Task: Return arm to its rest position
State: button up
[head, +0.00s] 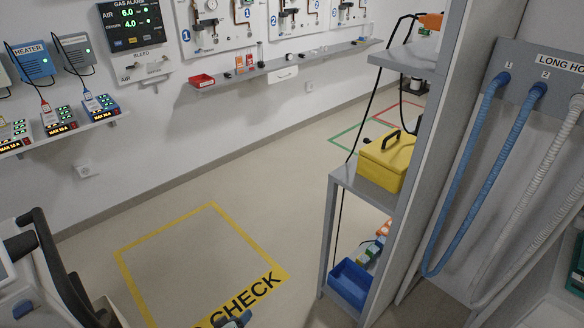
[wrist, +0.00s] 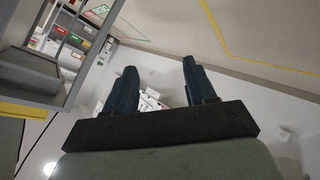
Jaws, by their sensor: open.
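My gripper (wrist: 160,68) shows in the wrist view with its two dark blue fingers spread apart. Nothing is held between them. The white wall and part of a shelf with small items lie in the background beyond the fingers. In the head view a small dark blue-grey piece (head: 235,320) shows at the bottom edge, over the yellow floor marking; it looks like the tip of my gripper. The rest of my arm is not clearly visible there.
A yellow floor square (head: 165,226) marked "CHECK" lies on open floor. A grey shelf rack (head: 333,240) with a yellow case (head: 386,160) and a blue bin (head: 350,284) stands right of it. A wall shelf (head: 280,66) with a red tray (head: 201,80) runs along the back.

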jog(key=s+d+f+m+g+h, duration=0.15)
jog(key=d+f+g, duration=0.35)
jog(key=d, duration=0.8)
jog(key=s+d+f+m+g+h, duration=0.1)
jog(key=s+d+f+g+h, duration=0.25)
jog(key=d, duration=0.95)
jog(key=s+d+f+m+g+y, duration=0.1)
jog(key=s+d+g+y, duration=0.3)
jog(key=s, duration=0.4)
jog(key=s+d+f+m+g+y, duration=0.1)
jog(key=s+d+f+g+y, duration=0.3)
jog(key=s+d+g, duration=0.1)
jog(key=s+d, duration=0.1)
jog(key=s, duration=0.1)
jog(key=shift+s+d+y, duration=0.2)
jog(key=shift+s+y, duration=0.2)
